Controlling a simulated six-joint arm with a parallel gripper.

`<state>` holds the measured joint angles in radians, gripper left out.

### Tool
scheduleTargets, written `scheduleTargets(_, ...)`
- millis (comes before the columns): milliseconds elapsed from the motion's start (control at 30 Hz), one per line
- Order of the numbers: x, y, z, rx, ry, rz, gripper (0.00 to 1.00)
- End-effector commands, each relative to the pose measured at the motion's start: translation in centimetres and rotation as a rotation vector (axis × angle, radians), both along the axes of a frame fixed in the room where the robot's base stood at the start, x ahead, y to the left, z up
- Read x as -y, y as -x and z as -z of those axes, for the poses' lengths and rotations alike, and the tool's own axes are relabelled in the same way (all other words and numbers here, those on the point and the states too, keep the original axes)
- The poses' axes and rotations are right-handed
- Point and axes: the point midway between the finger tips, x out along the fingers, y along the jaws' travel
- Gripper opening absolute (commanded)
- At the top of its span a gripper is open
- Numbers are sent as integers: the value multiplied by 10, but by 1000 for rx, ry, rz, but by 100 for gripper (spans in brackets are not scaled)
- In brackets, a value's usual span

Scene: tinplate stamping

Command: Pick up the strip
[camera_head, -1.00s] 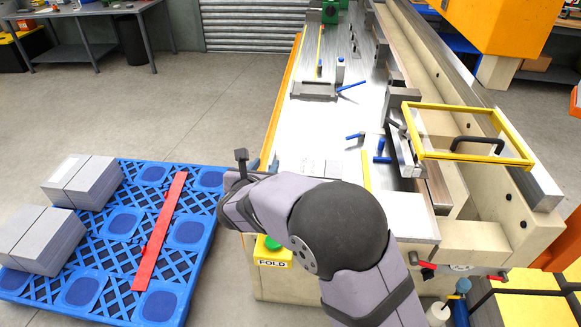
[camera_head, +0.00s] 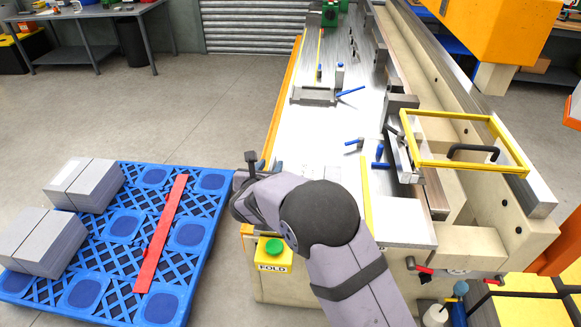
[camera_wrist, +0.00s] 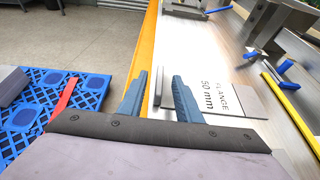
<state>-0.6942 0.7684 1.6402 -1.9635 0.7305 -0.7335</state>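My gripper (camera_wrist: 158,75) is open in the wrist view, its two blue-grey fingers apart with nothing held. In the head view my gripper (camera_head: 271,166) is at the left edge of the machine bed, mostly behind my wrist. A thin grey metal piece (camera_wrist: 157,88) shows between the fingers, beside the bed's orange edge; whether it touches them I cannot tell. To its right lies a pale flat area marked "FLANGE 50 mm" (camera_wrist: 205,92), with a grey end. A long red strip (camera_head: 161,235) lies on the blue pallet, left of my gripper. I cannot tell which is the task's strip.
The blue pallet (camera_head: 125,227) also bears stacks of grey sheets (camera_head: 85,185). The machine bed (camera_head: 310,125) carries blue-handled clamps (camera_head: 380,152) and a yellow-framed guard (camera_head: 408,160) at right. A green FOLD button (camera_head: 273,248) is on its front. Floor is clear beyond the pallet.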

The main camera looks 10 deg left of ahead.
Motion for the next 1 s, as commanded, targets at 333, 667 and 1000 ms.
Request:
scheduleTargets(333, 1, -12, 6, -1, 0, -1, 31)
scheduleTargets(667, 1, -12, 5, 0, 0, -1, 0)
scheduleTargets(1000, 1, -12, 0, 2, -3, 1, 0)
